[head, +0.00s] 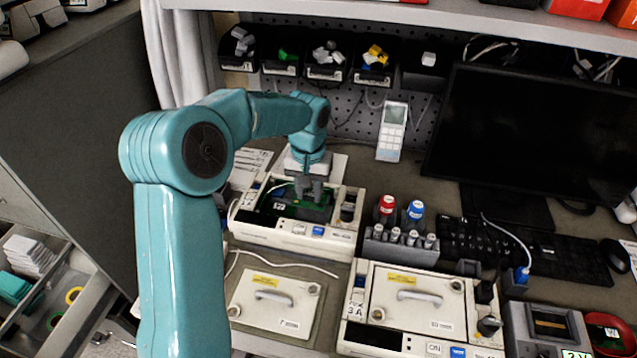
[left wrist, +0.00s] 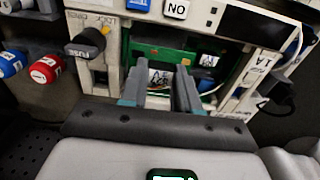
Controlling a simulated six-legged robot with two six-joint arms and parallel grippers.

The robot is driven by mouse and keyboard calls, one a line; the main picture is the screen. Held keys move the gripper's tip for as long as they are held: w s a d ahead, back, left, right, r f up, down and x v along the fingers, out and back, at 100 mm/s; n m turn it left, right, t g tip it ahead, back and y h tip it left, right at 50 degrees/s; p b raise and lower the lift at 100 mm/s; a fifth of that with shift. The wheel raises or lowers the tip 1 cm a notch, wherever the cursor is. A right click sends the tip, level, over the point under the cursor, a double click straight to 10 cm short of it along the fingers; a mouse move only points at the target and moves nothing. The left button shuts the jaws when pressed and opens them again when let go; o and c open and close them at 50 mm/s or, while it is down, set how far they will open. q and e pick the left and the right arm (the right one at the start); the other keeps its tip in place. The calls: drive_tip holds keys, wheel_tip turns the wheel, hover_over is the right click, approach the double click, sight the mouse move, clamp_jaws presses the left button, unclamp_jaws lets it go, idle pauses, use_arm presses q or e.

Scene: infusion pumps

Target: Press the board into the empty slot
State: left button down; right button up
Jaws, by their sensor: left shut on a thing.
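My left gripper (head: 311,190) reaches down into the open pump housing (head: 272,239) and is shut on the green board (head: 309,211). In the left wrist view, my left gripper's two fingers (left wrist: 172,86) stand against the board (left wrist: 150,50), which has a white label showing between them. The board sits inside the housing's opening, with green also showing to the right of the fingers. The slot under the board is hidden, so I cannot tell how deep the board sits. My right gripper is not in view.
A loose cover with a handle (head: 275,303) lies in front of the housing. A closed pump (head: 385,336) stands at front right. A monitor (head: 530,130) and keyboard (head: 565,258) fill the right.

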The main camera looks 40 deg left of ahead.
sight(311, 201)
use_arm(q)
drive_tip(key=shift+w+d, duration=0.15)
drive_tip(key=shift+w, duration=0.1)
drive_tip(key=shift+w+d+f, duration=0.15)
drive_tip(key=shift+f, duration=0.05)
drive_tip(key=f+b, duration=0.1)
drive_tip(key=f, duration=0.1)
drive_tip(key=s+f+b, duration=0.1)
drive_tip(key=shift+a+b, duration=0.25)
drive_tip(key=shift+b, duration=0.1)
drive_tip(key=shift+w+d+f+b, duration=0.15)
drive_tip(key=shift+f+b, duration=0.25)
drive_tip(key=shift+f, duration=0.15)
drive_tip(key=shift+w+d+f+b, duration=0.1)
drive_tip(key=shift+w+f+b, duration=0.05)
drive_tip(key=shift+f+b, duration=0.3)
drive_tip(key=shift+s+a, duration=0.15)
drive_tip(key=shift+s, duration=0.1)
drive_tip(key=shift+w, duration=0.25)
drive_tip(key=shift+s, duration=0.15)
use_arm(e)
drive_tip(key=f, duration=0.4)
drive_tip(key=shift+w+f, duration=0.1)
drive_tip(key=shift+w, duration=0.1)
use_arm(q)
drive_tip(key=shift+f, duration=0.1)
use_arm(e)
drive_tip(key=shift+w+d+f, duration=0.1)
